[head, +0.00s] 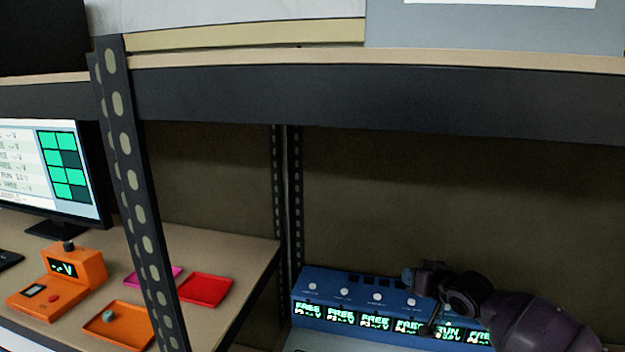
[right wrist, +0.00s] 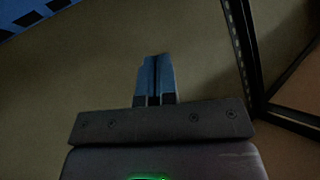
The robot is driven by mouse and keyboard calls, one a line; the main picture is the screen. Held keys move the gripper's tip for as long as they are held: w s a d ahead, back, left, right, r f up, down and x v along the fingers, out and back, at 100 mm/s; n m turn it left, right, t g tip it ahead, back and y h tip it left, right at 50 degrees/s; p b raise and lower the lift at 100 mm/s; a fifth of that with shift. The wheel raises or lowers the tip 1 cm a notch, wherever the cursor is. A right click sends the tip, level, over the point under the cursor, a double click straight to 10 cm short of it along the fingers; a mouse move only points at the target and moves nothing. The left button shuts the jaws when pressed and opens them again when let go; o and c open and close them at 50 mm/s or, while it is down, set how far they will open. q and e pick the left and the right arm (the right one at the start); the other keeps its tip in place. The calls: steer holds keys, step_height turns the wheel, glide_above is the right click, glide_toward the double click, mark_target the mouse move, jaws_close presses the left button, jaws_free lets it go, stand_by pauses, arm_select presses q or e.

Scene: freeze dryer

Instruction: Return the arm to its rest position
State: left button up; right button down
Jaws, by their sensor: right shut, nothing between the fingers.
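My right arm comes in from the lower right in the head view. My right gripper (head: 434,322) is in front of the blue device with several lit displays (head: 340,315) and covers part of its right side. In the right wrist view the two blue fingers of the gripper (right wrist: 155,70) are together with nothing between them. A plain brown panel is behind them. My left gripper is not in the head view.

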steer(key=s+a+f+n+t, duration=0.25)
steer(key=s+f+n, duration=0.35)
steer(key=s, duration=0.7)
steer(key=s+d+f+m+g+h, duration=0.1)
steer(key=s+d+f+m+h, duration=0.1)
steer(key=s+f, duration=0.3)
steer(key=s+d+f+m+g+h+b, duration=0.1)
steer(key=s+f, duration=0.5)
steer(key=s, duration=0.6)
steer(key=s+d+f+m+g+h, duration=0.1)
steer(key=s+d+f+m+h, duration=0.2)
steer(key=s+f, duration=0.3)
steer(key=shift+s+d+f, duration=0.1)
steer(key=shift+s+d, duration=0.15)
steer(key=shift+s, duration=0.35)
steer(key=shift+s+d+f, duration=0.1)
steer(key=shift+s+d, duration=0.15)
steer(key=shift+s, duration=0.35)
